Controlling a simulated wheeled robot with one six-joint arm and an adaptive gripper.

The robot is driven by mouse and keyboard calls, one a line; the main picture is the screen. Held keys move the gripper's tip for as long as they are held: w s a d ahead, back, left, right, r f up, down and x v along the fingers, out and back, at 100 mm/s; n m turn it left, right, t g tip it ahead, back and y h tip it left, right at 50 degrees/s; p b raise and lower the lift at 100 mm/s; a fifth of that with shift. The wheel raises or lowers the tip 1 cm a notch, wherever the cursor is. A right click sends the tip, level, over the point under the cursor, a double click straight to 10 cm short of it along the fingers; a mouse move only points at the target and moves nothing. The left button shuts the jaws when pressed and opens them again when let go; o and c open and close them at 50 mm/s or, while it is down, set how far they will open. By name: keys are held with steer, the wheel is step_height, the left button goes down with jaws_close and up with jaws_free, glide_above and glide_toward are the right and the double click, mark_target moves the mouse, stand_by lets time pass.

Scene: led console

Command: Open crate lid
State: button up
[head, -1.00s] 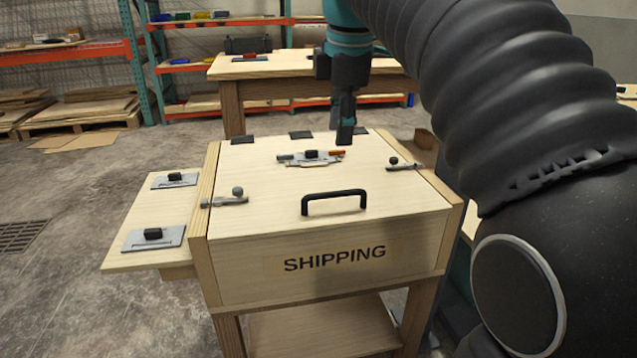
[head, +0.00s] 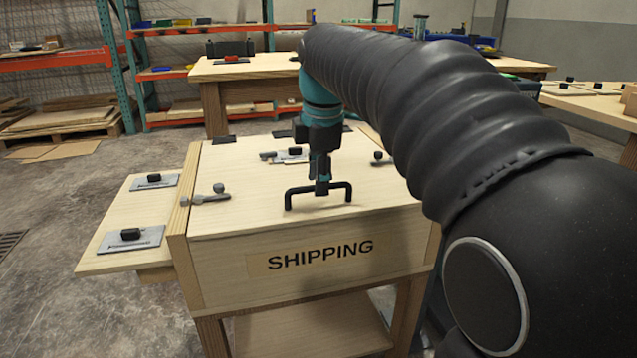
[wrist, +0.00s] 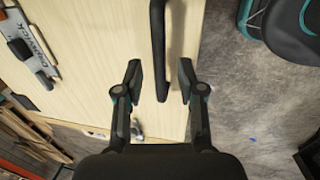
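The crate (head: 215,270) is a pale wooden box on legs, marked SHIPPING on its front. Its lid (head: 250,180) lies flat and closed. A black bar handle (head: 298,190) stands near the lid's front edge; it also shows in the wrist view (wrist: 158,40). My gripper (head: 322,190) is down at the handle's middle in the head view and hides part of it. In the wrist view my gripper (wrist: 160,75) is open, with one finger on each side of the handle bar and gaps visible. I cannot tell the exact height of the fingertips against the bar.
Metal latches with dark knobs sit at the lid's left (head: 207,198) and right (head: 381,158). A metal plate with a knob (head: 290,156) is at the lid's back. A side shelf (head: 115,205) holds two plates. A wooden table (head: 245,70) stands behind.

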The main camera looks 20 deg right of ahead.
steer(key=shift+f, duration=0.3)
jaws_close()
